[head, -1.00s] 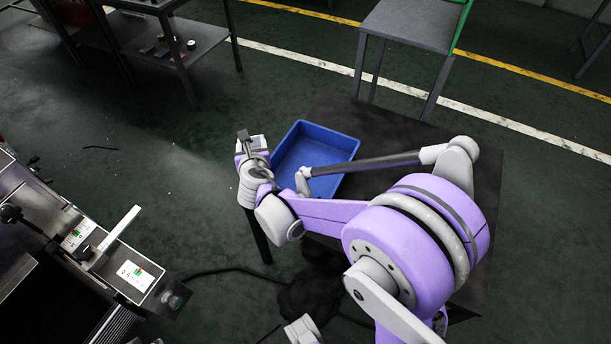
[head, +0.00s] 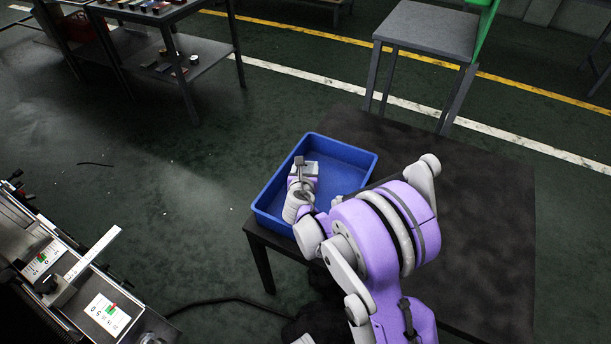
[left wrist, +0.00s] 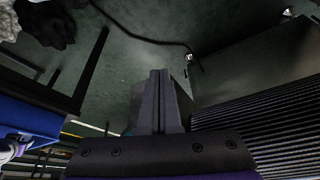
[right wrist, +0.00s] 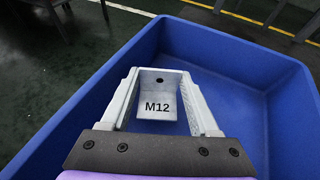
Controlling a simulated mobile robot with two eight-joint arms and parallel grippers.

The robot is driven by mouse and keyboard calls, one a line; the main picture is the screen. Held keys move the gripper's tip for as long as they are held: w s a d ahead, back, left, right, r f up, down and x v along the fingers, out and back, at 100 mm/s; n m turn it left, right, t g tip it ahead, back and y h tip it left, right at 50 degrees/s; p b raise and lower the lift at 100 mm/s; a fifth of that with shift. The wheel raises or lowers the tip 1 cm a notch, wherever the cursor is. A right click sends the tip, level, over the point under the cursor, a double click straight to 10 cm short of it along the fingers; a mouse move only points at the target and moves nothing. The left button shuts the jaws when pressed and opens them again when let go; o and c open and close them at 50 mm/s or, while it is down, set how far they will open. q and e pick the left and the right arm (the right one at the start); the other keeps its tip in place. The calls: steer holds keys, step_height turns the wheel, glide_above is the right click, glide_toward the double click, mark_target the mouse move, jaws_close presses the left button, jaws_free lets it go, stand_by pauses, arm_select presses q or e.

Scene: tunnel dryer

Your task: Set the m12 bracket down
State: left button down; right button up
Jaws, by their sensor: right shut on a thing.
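The M12 bracket (right wrist: 158,112) is a pale grey angled piece with a hole and the black letters "M12". My right gripper (right wrist: 160,78) is shut on it, one finger on each side. In the head view the right gripper (head: 303,168) holds the bracket (head: 313,170) over the inside of the blue tray (head: 345,148). The tray's walls surround it in the right wrist view (right wrist: 235,48). I cannot tell whether the bracket touches the tray floor. My left gripper (left wrist: 159,75) is shut and empty, away from the tray, pointing at the floor area.
The tray stands on a dark table (head: 480,215), whose right part is clear. A shelf table (head: 185,70) with small items is at the back left. A machine with a ribbed belt (left wrist: 270,120) is at the left.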

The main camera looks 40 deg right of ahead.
mark_target(306, 171)
steer(key=shift+f+b, duration=0.4)
steer(key=shift+f, duration=1.15)
steer(key=shift+f, duration=0.2)
steer(key=o, duration=1.1)
steer(key=shift+o, duration=0.2)
steer(key=shift+r, duration=0.1)
